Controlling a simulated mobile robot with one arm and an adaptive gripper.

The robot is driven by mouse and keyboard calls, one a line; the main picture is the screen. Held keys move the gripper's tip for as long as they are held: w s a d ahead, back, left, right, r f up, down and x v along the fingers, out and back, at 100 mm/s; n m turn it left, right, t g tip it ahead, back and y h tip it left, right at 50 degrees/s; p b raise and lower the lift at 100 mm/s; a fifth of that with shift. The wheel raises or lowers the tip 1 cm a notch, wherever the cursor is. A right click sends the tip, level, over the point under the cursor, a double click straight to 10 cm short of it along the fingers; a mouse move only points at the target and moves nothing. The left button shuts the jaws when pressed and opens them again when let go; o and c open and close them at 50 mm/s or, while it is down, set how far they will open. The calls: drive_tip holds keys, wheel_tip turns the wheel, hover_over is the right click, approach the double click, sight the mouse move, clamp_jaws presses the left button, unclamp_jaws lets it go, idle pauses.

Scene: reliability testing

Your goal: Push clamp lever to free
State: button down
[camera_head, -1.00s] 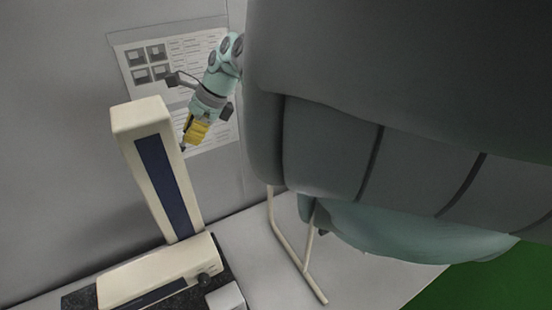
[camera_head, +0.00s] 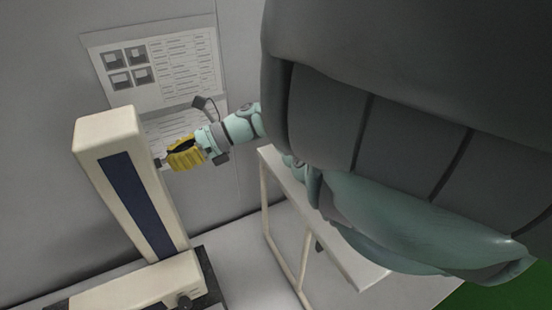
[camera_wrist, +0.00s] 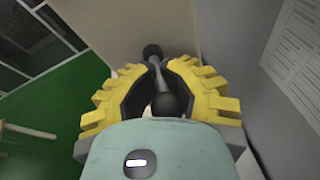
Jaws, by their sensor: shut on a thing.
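The clamp lever (camera_wrist: 153,51) is a dark rod with round knobs, in front of a cream surface in the wrist view. My gripper (camera_wrist: 157,70) has yellow fingers, with its tips closed in on the lever. One dark knob (camera_wrist: 168,104) lies between the fingers, closer to the palm. In the head view, my gripper (camera_head: 170,160) points left at the right side of the tall cream column (camera_head: 105,130) of the test machine. Only a small dark end of the lever shows there. The fingers hide the exact contact.
The machine's cream base (camera_head: 135,285) with a dark knob (camera_head: 184,301) stands on a dark slab. A wall chart (camera_head: 180,65) hangs behind. A light-framed table (camera_head: 262,190) stands to the right. Green floor (camera_wrist: 45,80) shows at left in the wrist view.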

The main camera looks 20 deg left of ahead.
drive_tip(key=shift+w+d+f+m+y+b, duration=0.25)
drive_tip(key=shift+w+f+y+b, duration=0.35)
drive_tip(key=shift+w+b, duration=0.35)
drive_tip(key=shift+s+b, duration=0.15)
drive_tip(key=shift+b, duration=0.2)
drive_tip(key=c, duration=0.8)
unclamp_jaws()
drive_tip(key=shift+s+r, duration=0.2)
drive_tip(key=shift+v, duration=3.6)
drive_tip(key=shift+f, duration=0.15)
